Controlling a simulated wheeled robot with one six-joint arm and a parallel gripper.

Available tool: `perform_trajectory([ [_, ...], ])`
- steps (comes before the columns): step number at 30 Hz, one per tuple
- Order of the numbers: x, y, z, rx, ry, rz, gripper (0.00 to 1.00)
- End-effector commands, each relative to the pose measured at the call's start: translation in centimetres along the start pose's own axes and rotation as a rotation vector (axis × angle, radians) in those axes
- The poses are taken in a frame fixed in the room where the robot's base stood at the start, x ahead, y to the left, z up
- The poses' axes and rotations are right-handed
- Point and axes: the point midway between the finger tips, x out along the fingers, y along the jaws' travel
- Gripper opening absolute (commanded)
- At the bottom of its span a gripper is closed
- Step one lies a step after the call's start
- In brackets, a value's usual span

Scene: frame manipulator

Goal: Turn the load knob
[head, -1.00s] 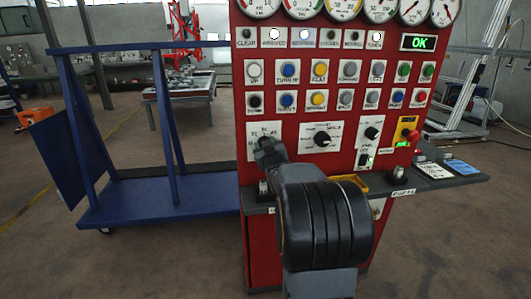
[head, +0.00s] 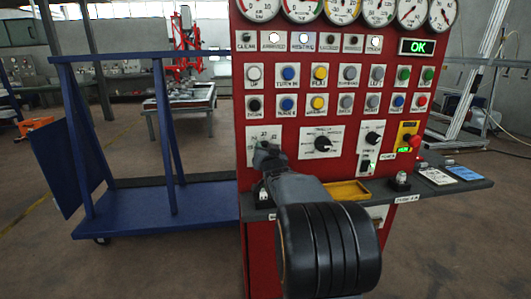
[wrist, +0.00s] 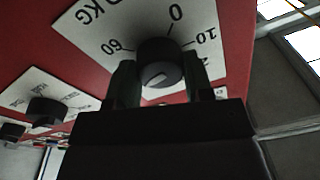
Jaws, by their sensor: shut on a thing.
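The load knob (wrist: 160,66) is a round black dial with a pale mark on its face. It sits on a white plate (wrist: 95,38) that reads upside down in the wrist view, with KG, 0, 10 and 60 around the dial. My gripper (wrist: 160,84) has one dark finger on each side of the knob and is shut on it. In the head view my gripper (head: 264,155) reaches the plate at the lower left of the red panel (head: 300,130) and hides the knob. I cannot tell exactly which number the mark points to.
A selector knob (head: 323,144) and a smaller knob (head: 373,138) sit to the right. A red button (head: 415,140) is at the panel's right. A shelf (head: 455,186) with a yellow tray (head: 348,191) juts out below. A blue cart (head: 150,205) stands left.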

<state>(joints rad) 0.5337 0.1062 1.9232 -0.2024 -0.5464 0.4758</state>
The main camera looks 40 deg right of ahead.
Motion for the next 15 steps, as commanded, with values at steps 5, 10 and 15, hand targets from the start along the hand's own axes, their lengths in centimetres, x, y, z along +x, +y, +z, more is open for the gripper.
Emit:
perform_trajectory([
  [5,-0.01,-0.01,0.12,0.008,-0.002,0.0,0.23],
  [10,-0.01,-0.02,0.12,0.007,-0.003,0.0,0.23],
  [15,-0.01,-0.02,0.12,0.007,-0.002,0.0,0.53],
])
